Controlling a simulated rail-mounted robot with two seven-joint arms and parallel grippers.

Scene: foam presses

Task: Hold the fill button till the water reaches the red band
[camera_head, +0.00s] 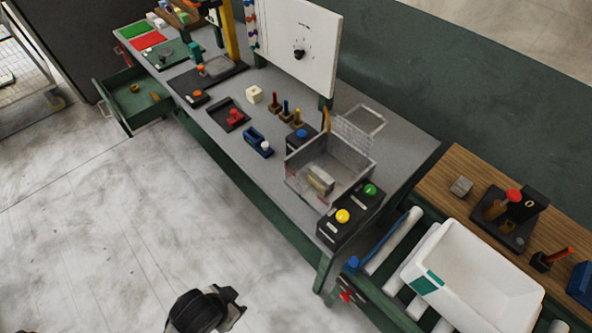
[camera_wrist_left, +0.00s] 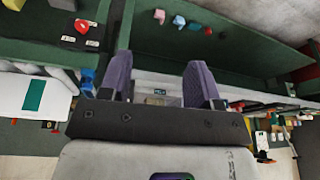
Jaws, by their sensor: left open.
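In the head view a black control box (camera_head: 350,222) with a yellow button (camera_head: 342,216) and a green button (camera_head: 370,190) stands at the bench's near right end. A clear-walled box (camera_head: 357,166) with a beige block inside and a raised mesh lid stands right behind it. A blue button (camera_head: 302,134) sits behind that box. I cannot tell which button is for filling, and I make out no water or red band. My left gripper (camera_wrist_left: 160,72) is open and empty in the left wrist view, its two purple fingers wide apart, away from any button. My right gripper is not in view.
A white tub (camera_head: 425,262) sits on rollers at the right, beside a wooden table (camera_head: 455,165) with a red-topped device (camera_head: 513,196). An open green drawer (camera_head: 130,100) juts out at the left.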

